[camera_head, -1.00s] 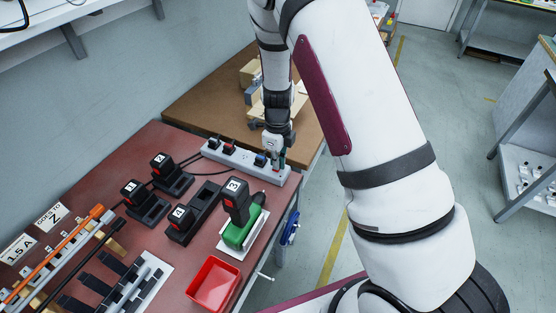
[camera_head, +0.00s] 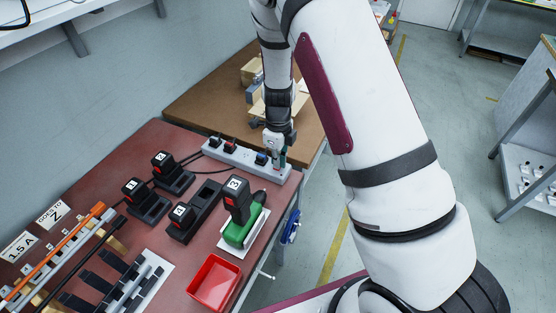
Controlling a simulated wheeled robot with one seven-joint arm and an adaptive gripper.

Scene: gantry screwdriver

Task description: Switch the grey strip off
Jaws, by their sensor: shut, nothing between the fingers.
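The grey power strip (camera_head: 219,153) lies along the far right edge of the red table. Several plugs sit in it, black ones toward its left and a blue one (camera_head: 261,158) nearer its right. My gripper (camera_head: 277,163) is shut and empty. It points down at the right part of the strip, with its fingertips at or just above the strip's top. I cannot tell whether they touch it. The switch itself is hidden or too small to make out behind the fingers.
Black battery packs stand in chargers (camera_head: 148,208) on the red table. A brown table (camera_head: 205,107) with boxes adjoins behind. Floor on the right is open.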

